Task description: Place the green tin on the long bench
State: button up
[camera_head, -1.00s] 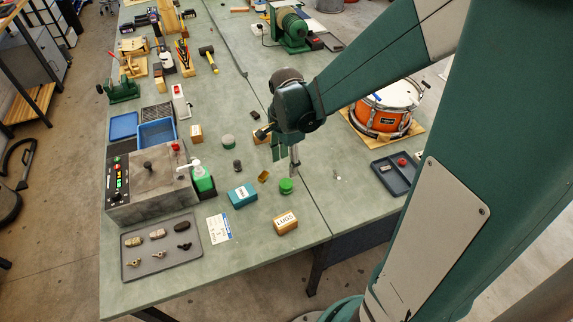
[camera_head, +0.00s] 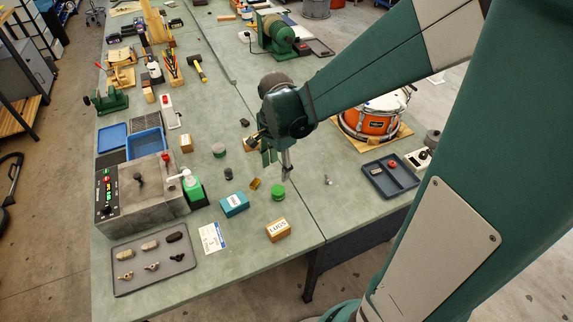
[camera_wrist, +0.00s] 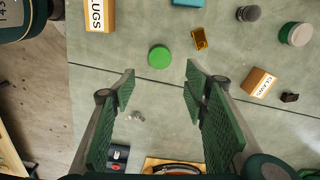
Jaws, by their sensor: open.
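My gripper (camera_head: 284,168) hangs above the bench, a little behind the tin in the head view. In the wrist view my gripper (camera_wrist: 160,76) is open, with nothing between its fingers. The tin is apart from both fingers.
A teal box (camera_head: 234,205), the LUGS box (camera_head: 278,231) and a small amber block (camera_head: 254,184) stand close to the tin. Right of the seam are a dark tray (camera_head: 388,180) and an orange drum (camera_head: 366,122). The front bench surface is mostly clear.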

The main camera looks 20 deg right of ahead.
jog(key=s+a+r+n+t, duration=0.2)
jog(key=s+r+n+t, duration=0.4)
jog(key=s+r+n, duration=0.7)
notch_tip(320, 180, up, 3)
jog(key=shift+s+a+r+n+t, duration=0.1)
jog(key=shift+s+a+n+t, duration=0.25)
jog(key=shift+n, duration=0.85)
